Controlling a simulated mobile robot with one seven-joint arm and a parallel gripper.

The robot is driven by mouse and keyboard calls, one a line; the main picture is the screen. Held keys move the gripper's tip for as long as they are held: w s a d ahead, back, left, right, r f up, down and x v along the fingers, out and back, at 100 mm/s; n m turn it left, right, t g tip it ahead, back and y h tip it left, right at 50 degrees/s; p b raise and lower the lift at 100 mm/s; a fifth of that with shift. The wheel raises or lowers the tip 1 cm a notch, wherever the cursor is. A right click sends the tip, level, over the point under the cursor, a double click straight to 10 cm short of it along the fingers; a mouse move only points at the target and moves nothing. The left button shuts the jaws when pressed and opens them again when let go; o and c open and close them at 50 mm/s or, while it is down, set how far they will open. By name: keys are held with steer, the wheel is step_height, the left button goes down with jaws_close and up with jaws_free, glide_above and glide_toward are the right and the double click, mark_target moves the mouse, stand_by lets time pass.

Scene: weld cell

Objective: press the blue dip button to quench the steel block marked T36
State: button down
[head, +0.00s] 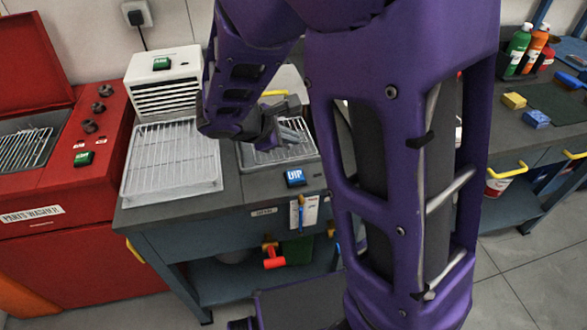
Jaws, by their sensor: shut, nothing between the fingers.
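The blue dip button (294,177), lettered in white, sits on the front edge of the dark bench. Just behind it is a tray with a wire rack (248,158), partly covered by my arm. My gripper (296,138) is shut and empty over this rack, behind and above the button and apart from it. No steel block marked T36 can be made out; my arm and gripper hide part of the rack and what lies behind it.
Left of the rack stands a larger wire tray (172,165) with a white vented unit (165,82) bearing a green button. A red parts washer (65,150) stands at far left. Bottles (518,50) and coloured blocks (536,119) are on the right bench.

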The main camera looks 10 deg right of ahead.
steer(key=b, duration=0.7)
glide_toward(300, 169)
steer(key=shift+r+x, duration=0.2)
steer(key=shift+x, duration=2.1)
steer(key=shift+w+d, duration=0.1)
steer(key=shift+d, duration=0.05)
steer(key=shift+f+b, duration=0.4)
steer(key=shift+b, duration=0.05)
